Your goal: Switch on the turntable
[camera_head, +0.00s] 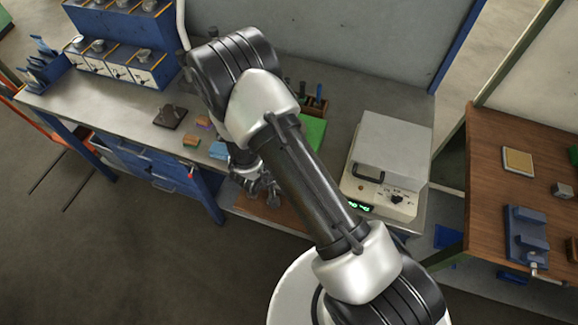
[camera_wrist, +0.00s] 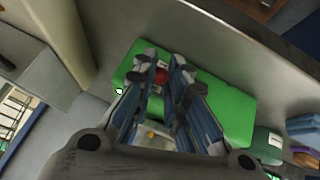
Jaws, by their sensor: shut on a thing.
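In the wrist view my gripper (camera_wrist: 163,72) has its two fingers pointing down over a green mat, close around a small red thing (camera_wrist: 161,76). The red thing sits between the fingertips and is partly hidden by them; I cannot tell its shape. In the head view my gripper (camera_head: 264,190) shows below my arm at the bench's front edge. I cannot make out a turntable or its switch for certain. A beige box-shaped device (camera_head: 377,203) with a lid, a knob (camera_head: 397,198) and a lit green display stands right of my arm.
The green mat (camera_wrist: 215,107) lies on the grey bench (camera_head: 255,95); it also shows in the head view (camera_head: 312,131), partly behind my arm. A wooden table (camera_head: 490,150) with a blue vise (camera_head: 526,238) is at the right.

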